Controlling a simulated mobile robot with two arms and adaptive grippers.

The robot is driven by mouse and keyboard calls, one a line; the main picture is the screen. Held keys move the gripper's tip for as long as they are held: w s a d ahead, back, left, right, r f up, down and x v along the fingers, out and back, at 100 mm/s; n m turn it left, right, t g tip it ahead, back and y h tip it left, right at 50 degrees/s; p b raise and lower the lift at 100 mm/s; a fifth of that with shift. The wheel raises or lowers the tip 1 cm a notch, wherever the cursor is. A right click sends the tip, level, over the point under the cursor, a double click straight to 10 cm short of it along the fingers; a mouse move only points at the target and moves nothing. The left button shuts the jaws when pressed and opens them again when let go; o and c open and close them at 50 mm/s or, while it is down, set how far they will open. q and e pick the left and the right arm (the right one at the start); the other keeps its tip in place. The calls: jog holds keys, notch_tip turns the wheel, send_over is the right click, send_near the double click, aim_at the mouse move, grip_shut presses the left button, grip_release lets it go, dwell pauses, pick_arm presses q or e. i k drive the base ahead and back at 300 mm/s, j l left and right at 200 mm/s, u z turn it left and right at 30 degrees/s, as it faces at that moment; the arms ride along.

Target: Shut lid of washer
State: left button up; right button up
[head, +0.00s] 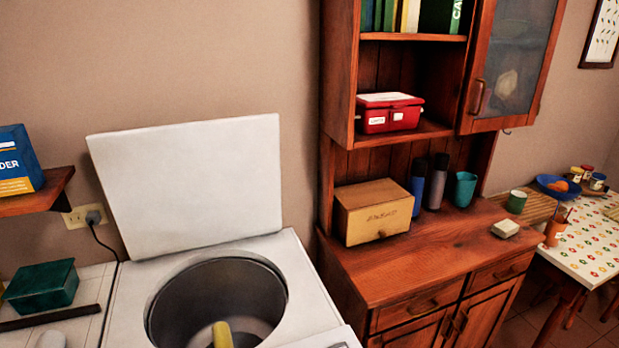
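The white washer (310,290) stands at the lower left, its round dark drum opening (215,295) facing up. Its flat white lid (190,185) is raised, standing up at the back and leaning slightly toward the wall. A yellow rounded post (222,335) shows in the drum at the bottom edge; I cannot tell what it is. Neither of my grippers is in view. The front of the washer is mostly cut off by the frame.
A wooden hutch (420,260) stands right of the washer. A shelf (40,195) with a blue powder box (18,165) is left of the lid. A green box (42,287) sits on the white surface at left. The space above the drum looks clear.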

aim_at(186, 187)
jog(key=u, duration=0.9)
jog(key=k, duration=0.4)
